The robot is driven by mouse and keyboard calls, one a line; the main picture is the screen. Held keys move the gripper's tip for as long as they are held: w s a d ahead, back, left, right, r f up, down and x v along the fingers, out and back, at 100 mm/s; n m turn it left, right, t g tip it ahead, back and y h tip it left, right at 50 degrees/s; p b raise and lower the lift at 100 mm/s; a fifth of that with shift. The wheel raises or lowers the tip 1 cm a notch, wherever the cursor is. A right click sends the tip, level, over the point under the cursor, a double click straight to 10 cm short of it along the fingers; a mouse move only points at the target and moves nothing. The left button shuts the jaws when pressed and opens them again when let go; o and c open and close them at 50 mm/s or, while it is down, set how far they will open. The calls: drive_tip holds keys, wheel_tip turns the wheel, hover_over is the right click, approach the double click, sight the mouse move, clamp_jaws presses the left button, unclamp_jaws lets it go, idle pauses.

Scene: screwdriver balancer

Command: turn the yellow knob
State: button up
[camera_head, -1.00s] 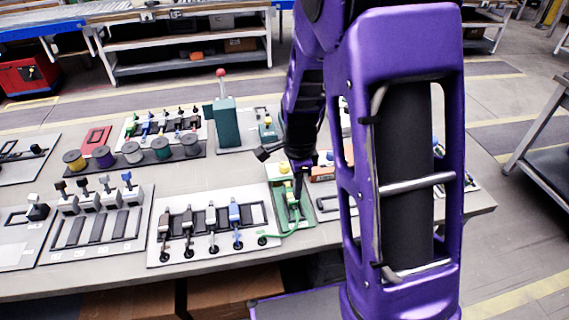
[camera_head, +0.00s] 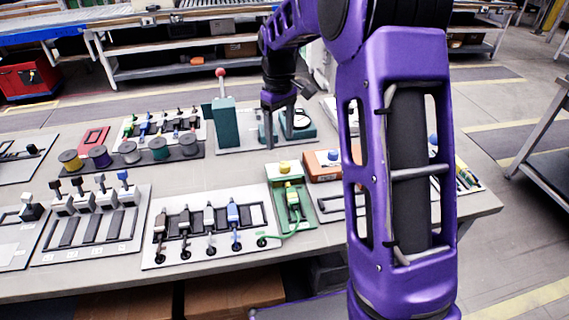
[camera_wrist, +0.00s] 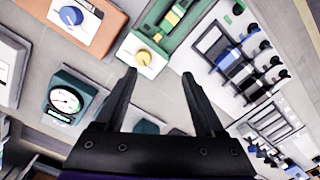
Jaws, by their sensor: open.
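The yellow knob (camera_head: 284,168) sits on the far end of a green unit (camera_head: 306,208) near the middle of the workbench. In the wrist view the yellow knob (camera_wrist: 143,57) is round with a pale pointer mark, on a light plate beside the green part. My gripper (camera_head: 278,129) hangs beyond the knob, over the area by the teal gauge unit, apart from the knob. In the wrist view my gripper (camera_wrist: 159,75) has its two dark fingers spread with nothing between them. The knob lies just beyond the left fingertip in that picture.
An orange box with a blue knob (camera_wrist: 70,15) stands beside the green unit. A teal gauge box (camera_wrist: 65,101) is near my gripper. A teal post with a red-tipped lever (camera_head: 224,115) stands left of it. A plug panel (camera_head: 205,232) lies in front, with a green cable.

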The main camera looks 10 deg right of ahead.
sight(285, 164)
drive_tip(key=w+d+r+n+b, duration=0.15)
drive_tip(key=w+r+n, duration=0.3)
drive_tip(key=n, duration=0.75)
drive_tip(key=f+b, duration=0.1)
drive_tip(key=f, duration=0.4)
drive_tip(key=s+f+b, duration=0.1)
drive_tip(key=f, duration=0.5)
drive_tip(key=f+b, duration=0.1)
drive_tip(key=f, duration=0.4)
drive_tip(key=shift+s+d+f, duration=0.15)
drive_tip(key=shift+s, duration=0.15)
clamp_jaws()
